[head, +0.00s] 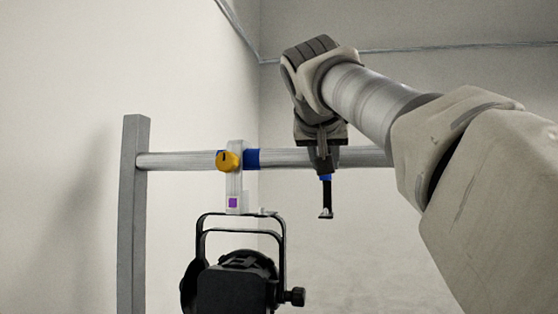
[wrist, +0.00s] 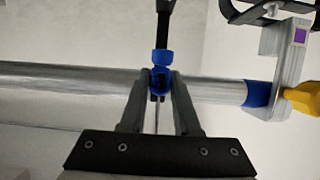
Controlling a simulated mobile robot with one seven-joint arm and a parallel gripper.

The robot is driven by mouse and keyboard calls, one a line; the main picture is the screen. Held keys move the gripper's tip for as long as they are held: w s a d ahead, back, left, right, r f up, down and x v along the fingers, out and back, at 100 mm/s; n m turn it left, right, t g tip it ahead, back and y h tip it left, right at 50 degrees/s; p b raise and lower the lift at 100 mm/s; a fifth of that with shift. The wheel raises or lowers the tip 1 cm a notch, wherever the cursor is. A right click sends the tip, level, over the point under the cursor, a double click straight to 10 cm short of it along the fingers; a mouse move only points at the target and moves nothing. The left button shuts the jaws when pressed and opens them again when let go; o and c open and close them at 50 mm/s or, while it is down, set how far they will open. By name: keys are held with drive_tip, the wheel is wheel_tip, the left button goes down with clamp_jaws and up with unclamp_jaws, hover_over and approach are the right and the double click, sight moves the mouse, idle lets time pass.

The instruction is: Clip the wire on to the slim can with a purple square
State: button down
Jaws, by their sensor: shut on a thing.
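The slim can (head: 238,285) is black and hangs by its black yoke from a clamp (head: 235,172) on the pipe. The purple square (head: 232,202) is on a white tag on that clamp; it also shows at the upper right of the wrist view (wrist: 300,35). My gripper (head: 323,172) is at the pipe, right of the clamp. In the wrist view my gripper (wrist: 160,80) is shut on the blue end of the wire (wrist: 162,58). A black length with a small clip at its tip (head: 325,213) hangs below my gripper, apart from the can.
The grey pipe (head: 290,157) runs across to a grey post (head: 132,215) at left. A yellow knob (head: 228,160) sticks out from the clamp, beside a blue band (head: 252,158) on the pipe. Space between the yoke and the hanging clip looks clear.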

sight(324, 178)
drive_tip(key=shift+f+b, duration=1.45)
drive_tip(key=shift+f, duration=0.25)
drive_tip(key=shift+a, duration=0.15)
drive_tip(key=shift+w+a+f+p, duration=0.1)
drive_tip(key=shift+w+a+p, duration=0.5)
drive_tip(key=shift+a, duration=1.25)
drive_tip(key=shift+w+a+f+p, duration=0.1)
drive_tip(key=shift+w+a+p, duration=0.55)
drive_tip(key=shift+a, duration=1.2)
drive_tip(key=shift+w+a+p, duration=0.6)
drive_tip(key=shift+a, duration=1.25)
drive_tip(key=shift+f+b, duration=1.05)
drive_tip(key=shift+f, duration=0.25)
